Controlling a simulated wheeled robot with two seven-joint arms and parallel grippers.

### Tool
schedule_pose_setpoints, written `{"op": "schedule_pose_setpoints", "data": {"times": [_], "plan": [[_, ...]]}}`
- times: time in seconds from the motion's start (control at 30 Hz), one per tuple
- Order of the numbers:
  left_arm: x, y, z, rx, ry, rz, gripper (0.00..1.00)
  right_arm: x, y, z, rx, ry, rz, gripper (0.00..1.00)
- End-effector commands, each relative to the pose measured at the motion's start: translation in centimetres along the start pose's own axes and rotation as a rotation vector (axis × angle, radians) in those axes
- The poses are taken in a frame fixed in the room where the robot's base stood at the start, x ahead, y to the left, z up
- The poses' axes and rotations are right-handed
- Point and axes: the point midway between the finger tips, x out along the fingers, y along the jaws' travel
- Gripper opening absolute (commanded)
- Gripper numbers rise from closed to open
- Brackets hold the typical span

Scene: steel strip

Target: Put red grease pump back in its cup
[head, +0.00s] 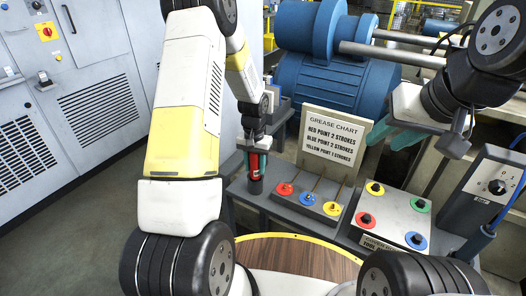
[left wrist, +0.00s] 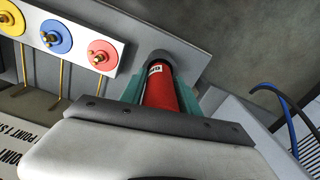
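The red grease pump (head: 257,164) stands upright at the left end of the grey bench. In the left wrist view the red pump (left wrist: 161,88) carries a white label and lies between the teal fingers. My left gripper (head: 256,150) comes down from above and is shut on the pump. The dark cup (head: 255,187) is directly under the pump, and its grey rim shows in the left wrist view (left wrist: 180,50). The pump's lower end appears to be at or inside the cup's mouth; how deep is hidden. My right gripper (head: 396,134) is empty at the right, its teal fingers apparently apart.
Beside the cup is a block with red, blue and yellow grease points (head: 308,198). Behind it stands the grease chart sign (head: 334,138). A button panel (head: 391,217) and a switch box (head: 484,195) are at the right. A blue motor (head: 330,85) fills the back.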

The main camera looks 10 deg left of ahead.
Motion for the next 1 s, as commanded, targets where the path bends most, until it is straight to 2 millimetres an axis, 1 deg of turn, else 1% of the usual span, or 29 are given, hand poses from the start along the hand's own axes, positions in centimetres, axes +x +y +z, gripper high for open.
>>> {"op": "schedule_pose_setpoints", "data": {"times": [0.03, 0.07, 0.1, 0.37, 0.47, 0.57, 0.8, 0.9, 1.0], "plan": [[-0.1, 0.0, 0.0, 0.000, 0.001, 0.000, 0.50, 0.0, 0.0, 0.0, 0.000, 0.000, 0.000, 0.36], [-0.1, 0.0, 0.0, 0.000, 0.001, 0.000, 0.56, 0.0, 0.0, 0.0, 0.000, 0.000, 0.000, 0.36], [-0.1, 0.0, 0.0, 0.000, 0.001, 0.000, 0.60, 0.0, 0.0, 0.0, 0.000, 0.000, 0.000, 0.36], [0.0, 0.0, 0.0, 0.000, -0.001, 0.000, 0.60, 0.0, 0.0, 0.0, 0.000, 0.000, 0.000, 0.36], [-0.6, 0.0, 0.0, 0.000, 0.001, 0.000, 0.60, 0.0, 0.0, 0.0, 0.000, 0.000, 0.000, 0.36], [-1.9, 0.0, -0.1, -0.001, 0.004, 0.000, 0.60, 0.0, 0.0, 0.0, 0.000, 0.000, 0.000, 0.36], [-6.0, 0.0, -0.1, -0.001, 0.004, -0.001, 0.60, 0.0, 0.0, 0.0, 0.000, 0.000, 0.000, 0.36], [-7.1, 0.0, -0.1, -0.001, 0.003, 0.000, 0.60, 0.0, 0.0, 0.0, 0.000, 0.000, 0.000, 0.36], [-7.7, 0.0, 0.0, 0.000, 0.001, 0.000, 0.60, 0.0, 0.0, 0.0, 0.000, 0.000, 0.000, 0.36]]}}
